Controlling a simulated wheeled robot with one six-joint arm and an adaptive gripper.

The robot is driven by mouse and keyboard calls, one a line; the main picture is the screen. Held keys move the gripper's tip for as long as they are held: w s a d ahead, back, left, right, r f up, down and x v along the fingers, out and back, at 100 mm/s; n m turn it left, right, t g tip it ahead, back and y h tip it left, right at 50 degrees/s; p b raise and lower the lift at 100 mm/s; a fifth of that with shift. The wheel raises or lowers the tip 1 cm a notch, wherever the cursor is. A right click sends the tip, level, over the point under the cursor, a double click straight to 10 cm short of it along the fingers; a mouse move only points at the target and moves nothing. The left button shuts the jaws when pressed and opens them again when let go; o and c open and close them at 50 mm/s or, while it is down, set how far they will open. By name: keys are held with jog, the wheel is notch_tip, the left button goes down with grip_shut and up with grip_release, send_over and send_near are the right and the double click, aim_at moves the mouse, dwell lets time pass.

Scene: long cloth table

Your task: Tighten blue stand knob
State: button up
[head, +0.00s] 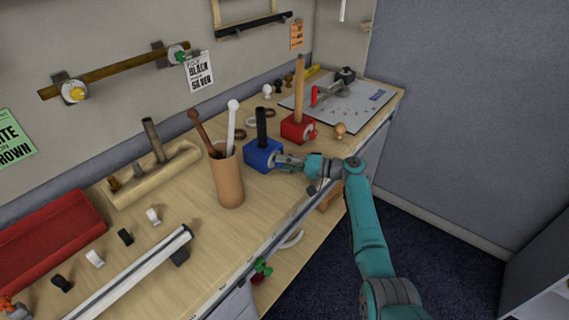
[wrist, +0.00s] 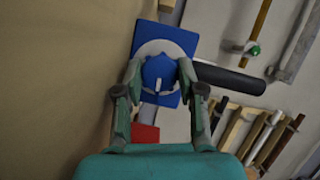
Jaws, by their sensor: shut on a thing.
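The blue stand (head: 263,156) is a blue block on the table with a dark upright rod (head: 261,126) in its top. Its blue knob (wrist: 159,75) faces the wrist camera, with a white mark on it and a pale disc (wrist: 148,50) behind it. My gripper (wrist: 158,82) is shut on the knob, one finger on each side. In the head view my gripper (head: 284,162) reaches the stand from the right and hides most of the knob.
A red stand (head: 293,128) with a wooden rod is just behind the blue one. A tan cup (head: 228,180) with two sticks stands close on the left. A wooden rack (head: 155,175), a red tray (head: 45,238) and a white rail (head: 135,275) are farther left.

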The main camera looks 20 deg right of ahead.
jog(key=shift+m, duration=0.5)
jog(key=shift+y, duration=0.3)
jog(key=o, duration=1.1)
jog(key=shift+o, duration=0.2)
jog(key=shift+f, duration=0.1)
